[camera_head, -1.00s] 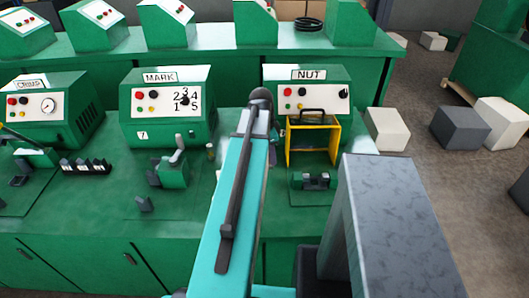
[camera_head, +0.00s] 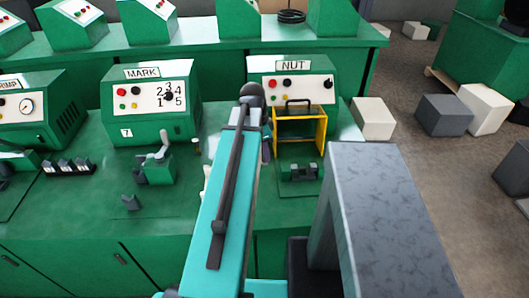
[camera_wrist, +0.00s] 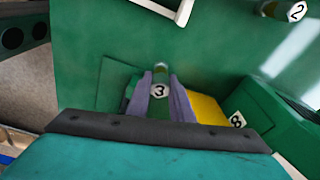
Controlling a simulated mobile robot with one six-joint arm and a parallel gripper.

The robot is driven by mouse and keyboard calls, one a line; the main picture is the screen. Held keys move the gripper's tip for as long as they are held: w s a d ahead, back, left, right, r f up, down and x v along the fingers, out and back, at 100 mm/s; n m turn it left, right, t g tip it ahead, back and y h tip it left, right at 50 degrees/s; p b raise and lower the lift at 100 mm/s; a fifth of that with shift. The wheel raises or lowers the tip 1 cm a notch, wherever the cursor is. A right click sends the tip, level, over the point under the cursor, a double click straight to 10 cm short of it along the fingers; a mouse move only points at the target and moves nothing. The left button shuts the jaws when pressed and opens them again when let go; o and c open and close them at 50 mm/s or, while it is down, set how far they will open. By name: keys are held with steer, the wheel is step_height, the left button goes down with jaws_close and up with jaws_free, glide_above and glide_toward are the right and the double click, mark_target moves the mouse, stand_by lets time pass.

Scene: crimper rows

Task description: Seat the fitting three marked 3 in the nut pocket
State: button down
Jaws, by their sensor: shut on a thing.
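The fitting marked 3 (camera_wrist: 160,78) is a green cylinder with a white numbered face. In the wrist view it stands between the two grey-purple fingers of my gripper (camera_wrist: 160,97), which are shut on it. The nut station (camera_head: 291,85) has a white panel and a yellow guard frame (camera_head: 323,130) in front. My arm hides most of the gripper and the fitting in the head view.
The mark station (camera_head: 148,100) and a lever fixture (camera_head: 157,167) stand left of my arm. Another fitting, marked 2 (camera_wrist: 293,11), shows at top right in the wrist view, with a yellow part (camera_wrist: 206,109) beside my gripper.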

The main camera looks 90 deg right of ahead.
steer(key=w+r+n+p, duration=0.1)
steer(key=w+r+p, duration=0.1)
steer(key=w+r, duration=0.35)
steer(key=w+a+r+n, duration=0.1)
steer(key=w+a+n, duration=0.3)
steer(key=w, duration=1)
steer(key=w+a+n+t+h+b, duration=0.15)
steer(key=w+a, duration=0.45)
steer(key=w, duration=0.7)
steer(key=w+a+r+n+g, duration=0.1)
steer(key=w+a+n, duration=0.3)
steer(key=w, duration=1)
steer(key=w+a+n+t, duration=0.1)
steer(key=w+a+n, duration=0.3)
steer(key=w+a, duration=0.55)
steer(key=w+a+n+t, duration=0.1)
steer(key=w+a+n, duration=0.35)
steer(key=a, duration=0.85)
steer(key=w+a+n+y, duration=0.1)
steer(key=w+a+n, duration=0.2)
steer(key=a+n, duration=0.3)
steer(key=w+a+n+y+b, duration=0.1)
steer(key=w+a+n, duration=0.2)
steer(key=a, duration=1.3)
steer(key=shift+a+r+n+t, duration=0.25)
steer(key=shift+a+n+t, duration=0.15)
steer(key=shift+n, duration=1.5)
